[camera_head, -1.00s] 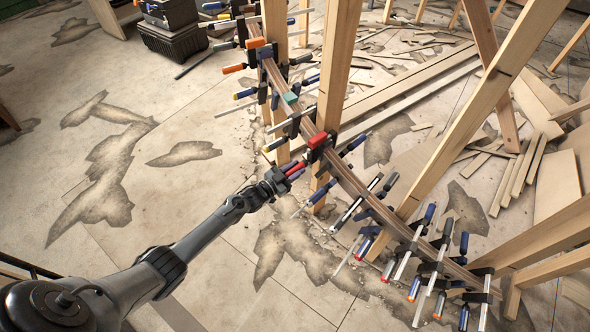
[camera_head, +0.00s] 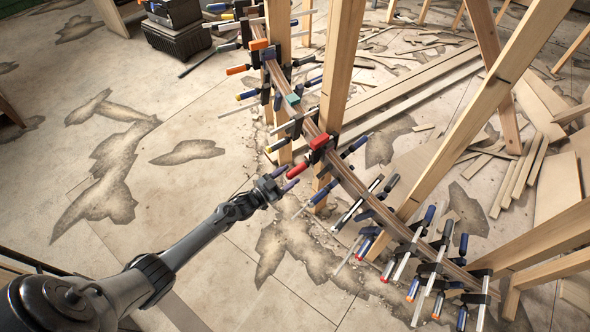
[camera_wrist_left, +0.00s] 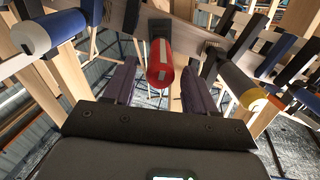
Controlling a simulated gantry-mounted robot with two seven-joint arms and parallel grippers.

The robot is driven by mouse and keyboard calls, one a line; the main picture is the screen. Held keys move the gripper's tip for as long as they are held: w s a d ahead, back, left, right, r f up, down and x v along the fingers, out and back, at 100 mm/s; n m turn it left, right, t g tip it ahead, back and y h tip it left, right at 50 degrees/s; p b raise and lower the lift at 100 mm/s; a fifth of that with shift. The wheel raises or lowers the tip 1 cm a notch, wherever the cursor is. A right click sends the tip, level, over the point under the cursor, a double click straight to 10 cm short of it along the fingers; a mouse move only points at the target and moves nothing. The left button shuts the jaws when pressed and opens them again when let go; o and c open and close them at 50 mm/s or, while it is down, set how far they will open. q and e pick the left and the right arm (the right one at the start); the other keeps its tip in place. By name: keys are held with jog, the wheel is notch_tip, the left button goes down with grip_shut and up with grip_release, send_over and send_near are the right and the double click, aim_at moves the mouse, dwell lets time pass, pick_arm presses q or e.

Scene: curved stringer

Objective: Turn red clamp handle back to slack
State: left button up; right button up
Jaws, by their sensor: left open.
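The red clamp handle (camera_head: 298,170) sticks out from the red clamp (camera_head: 320,141) on the curved wooden stringer (camera_head: 345,178), pointing down and to the left in the head view. In the left wrist view the red handle (camera_wrist_left: 160,62) stands between and just beyond the finger tips, with a pale stripe along it. My left gripper (camera_head: 284,178) is open, its purple-grey fingers also showing in the left wrist view (camera_wrist_left: 160,85). The handle's end is near the fingertips, and no grip on it shows. My right gripper is not in view.
Blue-handled clamps (camera_head: 365,243) and an orange-handled clamp (camera_head: 238,69) line the stringer on both sides. Wooden posts (camera_head: 338,80) stand close beside it.

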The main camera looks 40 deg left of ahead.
pick_arm(q)
jog(key=s+a+p, duration=0.1)
jog(key=s, duration=0.5)
jog(key=shift+s, duration=0.15)
jog(key=shift+s+a+p, duration=0.1)
jog(key=shift+p, duration=0.2)
jog(key=s+p, duration=0.1)
jog(key=s, duration=0.1)
jog(key=s+p, duration=0.1)
jog(key=s, duration=0.1)
jog(key=shift+a, duration=0.4)
jog(key=shift+s, duration=0.15)
